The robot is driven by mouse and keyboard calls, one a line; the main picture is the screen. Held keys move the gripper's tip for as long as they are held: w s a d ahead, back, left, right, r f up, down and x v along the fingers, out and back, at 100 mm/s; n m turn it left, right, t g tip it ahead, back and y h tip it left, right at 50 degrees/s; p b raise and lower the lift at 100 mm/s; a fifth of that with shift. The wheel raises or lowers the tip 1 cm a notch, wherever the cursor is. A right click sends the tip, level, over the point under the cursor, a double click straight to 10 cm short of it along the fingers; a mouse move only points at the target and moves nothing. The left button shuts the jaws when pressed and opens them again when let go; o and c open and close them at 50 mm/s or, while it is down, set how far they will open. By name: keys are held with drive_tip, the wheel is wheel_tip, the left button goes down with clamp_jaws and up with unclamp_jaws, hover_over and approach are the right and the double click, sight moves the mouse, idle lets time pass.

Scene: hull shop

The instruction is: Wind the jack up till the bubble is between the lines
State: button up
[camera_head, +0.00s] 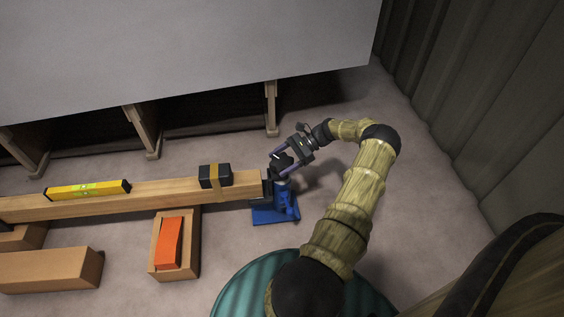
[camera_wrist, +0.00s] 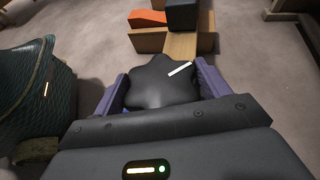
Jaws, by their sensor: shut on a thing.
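A blue jack (camera_head: 275,212) stands on the floor at the right end of a long wooden beam (camera_head: 150,192). A black lobed knob (camera_wrist: 162,80) with a white mark fills the space between my fingers in the wrist view. My gripper (camera_head: 283,160) is shut on this knob, at the top of the jack; the wrist view shows my purple fingers on both sides of it. A yellow spirit level (camera_head: 88,189) lies on the beam at the left. Its green vial is too small to tell where the bubble sits.
A black block with a tan strap (camera_head: 215,176) sits on the beam near the jack. Another wooden block (camera_head: 50,270) lies left. A large grey panel on wooden legs (camera_head: 142,132) stands behind.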

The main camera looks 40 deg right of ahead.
drive_tip(key=shift+f, duration=0.25)
drive_tip(key=o, duration=0.7)
drive_tip(key=shift+r, duration=0.1)
